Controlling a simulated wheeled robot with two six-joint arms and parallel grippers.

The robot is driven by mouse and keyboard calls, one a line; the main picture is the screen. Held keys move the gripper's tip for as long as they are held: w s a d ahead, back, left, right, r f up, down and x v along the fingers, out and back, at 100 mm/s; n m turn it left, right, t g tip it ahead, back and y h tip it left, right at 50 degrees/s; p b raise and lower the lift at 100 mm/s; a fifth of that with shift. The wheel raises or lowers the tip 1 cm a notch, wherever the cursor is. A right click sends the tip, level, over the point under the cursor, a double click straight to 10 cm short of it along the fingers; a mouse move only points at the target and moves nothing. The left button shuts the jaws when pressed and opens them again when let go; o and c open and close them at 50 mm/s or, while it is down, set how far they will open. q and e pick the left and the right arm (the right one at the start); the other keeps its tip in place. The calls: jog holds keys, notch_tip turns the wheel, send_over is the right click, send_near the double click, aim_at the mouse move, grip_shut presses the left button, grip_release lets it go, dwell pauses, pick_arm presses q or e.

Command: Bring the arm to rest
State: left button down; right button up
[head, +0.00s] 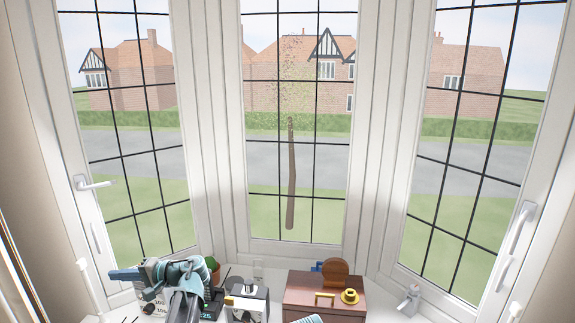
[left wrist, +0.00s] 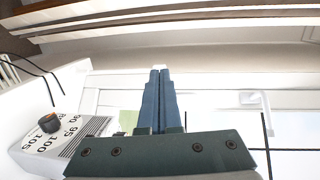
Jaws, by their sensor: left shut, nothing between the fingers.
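My left gripper (head: 128,274) is at the lower left of the head view, raised in front of the left window pane and pointing left. In the left wrist view its two blue-grey fingers (left wrist: 158,100) are shut together with nothing between them. My teal left arm comes up from the bottom edge and hides part of the sill behind it. My right gripper is in neither view.
A white box with printed numbers (left wrist: 62,135) and a dark knob is close to the left gripper. Window handles (head: 93,184) jut inward.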

pick_arm(q)
jog(key=s+d+f+m+t+h+b, duration=0.1)
jog(key=s+d+f+h, duration=0.35)
jog(key=d+f, duration=0.5)
jog(key=s+d+f+m+h, duration=0.1)
jog(key=s+d+f+h, duration=0.4)
jog(key=d, duration=0.8)
jog(key=s+d+f+g+h, duration=0.1)
jog(key=s+d+f+h, duration=0.1)
jog(key=d, duration=0.6)
jog(key=s+d+f+m+h, duration=0.1)
jog(key=s+d+f+h, duration=0.2)
jog(key=s+d, duration=0.4)
jog(key=shift+s+d+f+g+h, duration=0.2)
jog(key=shift+d+f+g+h, duration=0.2)
jog(key=shift+d, duration=0.65)
